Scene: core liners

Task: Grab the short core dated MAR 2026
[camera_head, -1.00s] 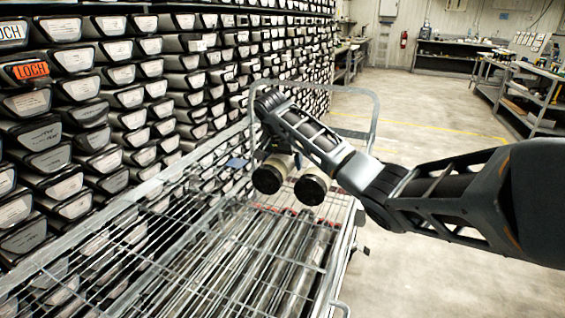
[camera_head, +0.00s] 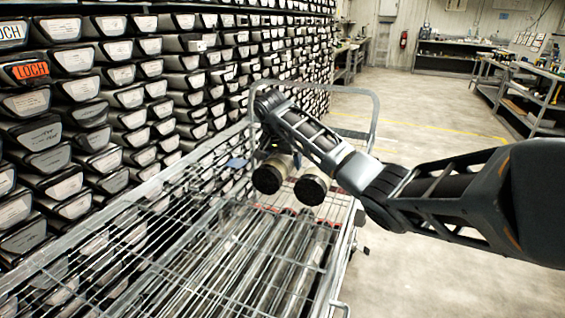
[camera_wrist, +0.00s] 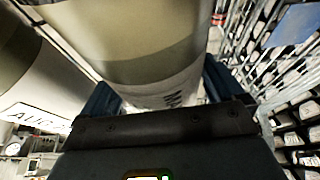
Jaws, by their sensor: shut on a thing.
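Two short cores with dark round end caps show side by side in the head view, the left one (camera_head: 268,179) and the right one (camera_head: 311,188). In the wrist view, a pale core (camera_wrist: 145,45) lies between my gripper's fingers (camera_wrist: 158,95). Its label is partly hidden and reads "MA" at the start; the rest of the date cannot be read. My gripper is shut on this core, which appears to be the left one in the head view. The other core (camera_wrist: 35,75) is at the left of the wrist view, with a label reading "AUG". The fingertips are hidden in the head view.
A wire cart (camera_head: 345,225) with long tubes on its mesh lies below the cores. A rack of labelled core liners (camera_head: 85,113) fills the left side, close to the cart. Open concrete floor (camera_head: 440,270) lies to the right, with benches (camera_head: 520,100) farther back.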

